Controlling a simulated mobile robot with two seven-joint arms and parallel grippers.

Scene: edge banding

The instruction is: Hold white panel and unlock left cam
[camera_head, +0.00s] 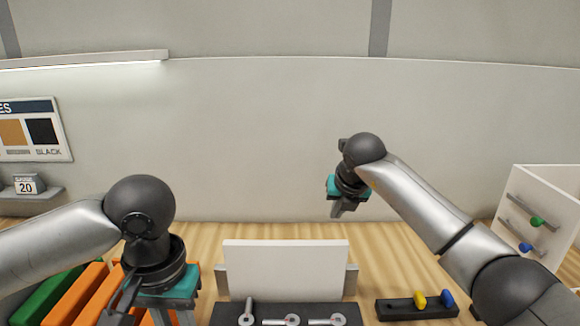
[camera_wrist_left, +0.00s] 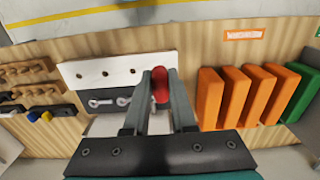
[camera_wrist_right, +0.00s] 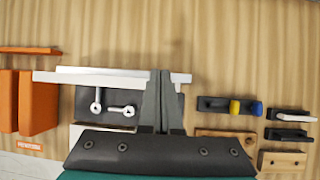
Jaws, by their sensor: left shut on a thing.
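The white panel (camera_head: 286,268) stands upright behind a dark cam base (camera_head: 222,314). The left cam (camera_head: 248,313) has its lever pointing towards the panel; the other two levers lie sideways. My right gripper (camera_head: 338,212) is shut and empty, above and behind the panel's right side. It hides part of the panel (camera_wrist_right: 100,75) in the right wrist view.
Orange blocks (camera_wrist_left: 236,97) and a green block (camera_wrist_left: 291,90) stand left of the panel. A dark holder (camera_head: 402,313) with yellow and blue pegs lies on the right. A white cabinet (camera_head: 548,206) with coloured knobs is further right.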

